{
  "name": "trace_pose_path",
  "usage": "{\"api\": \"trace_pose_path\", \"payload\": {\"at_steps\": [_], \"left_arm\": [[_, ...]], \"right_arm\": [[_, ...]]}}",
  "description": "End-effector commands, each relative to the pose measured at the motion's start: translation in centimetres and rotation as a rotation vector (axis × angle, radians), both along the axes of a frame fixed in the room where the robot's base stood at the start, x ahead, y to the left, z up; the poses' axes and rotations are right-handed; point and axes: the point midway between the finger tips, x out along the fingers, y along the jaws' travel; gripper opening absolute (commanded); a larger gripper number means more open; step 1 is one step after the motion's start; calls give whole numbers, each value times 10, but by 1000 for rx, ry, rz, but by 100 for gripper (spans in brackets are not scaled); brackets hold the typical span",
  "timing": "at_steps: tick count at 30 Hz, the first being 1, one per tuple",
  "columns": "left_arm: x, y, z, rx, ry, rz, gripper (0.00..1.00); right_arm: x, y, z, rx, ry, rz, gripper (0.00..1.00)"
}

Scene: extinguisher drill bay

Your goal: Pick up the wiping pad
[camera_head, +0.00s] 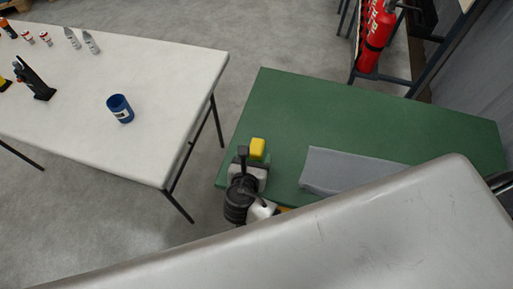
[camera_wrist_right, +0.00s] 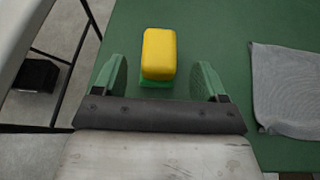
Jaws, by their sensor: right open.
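The wiping pad, a yellow block with a green underside, lies on the green table near its left end. It shows in the head view (camera_head: 257,148) and in the wrist view (camera_wrist_right: 159,54). My right gripper (camera_wrist_right: 160,70) is open, with one green finger on each side of the pad in the wrist view. I cannot tell whether the fingers are level with the pad or above it. In the head view my right gripper (camera_head: 246,160) is just in front of the pad and hides its near side. My left gripper is not in view.
A grey cloth (camera_head: 345,171) lies on the green table (camera_head: 350,110), right of the pad. A white table (camera_head: 150,70) with a blue cup (camera_head: 120,108) stands at left, across a floor gap. A red extinguisher (camera_head: 376,38) is behind. My grey arm part covers the lower right.

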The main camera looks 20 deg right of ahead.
Motion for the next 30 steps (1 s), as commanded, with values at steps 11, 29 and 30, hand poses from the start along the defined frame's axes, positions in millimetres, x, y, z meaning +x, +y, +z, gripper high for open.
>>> {"api": "trace_pose_path", "payload": {"at_steps": [11,29,30], "left_arm": [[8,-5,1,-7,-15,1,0],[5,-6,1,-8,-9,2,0],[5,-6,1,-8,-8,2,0]], "right_arm": [[21,-11,-10,1,1,1,72],[20,-11,-9,1,1,1,19],[21,-11,-9,1,1,1,19]]}}
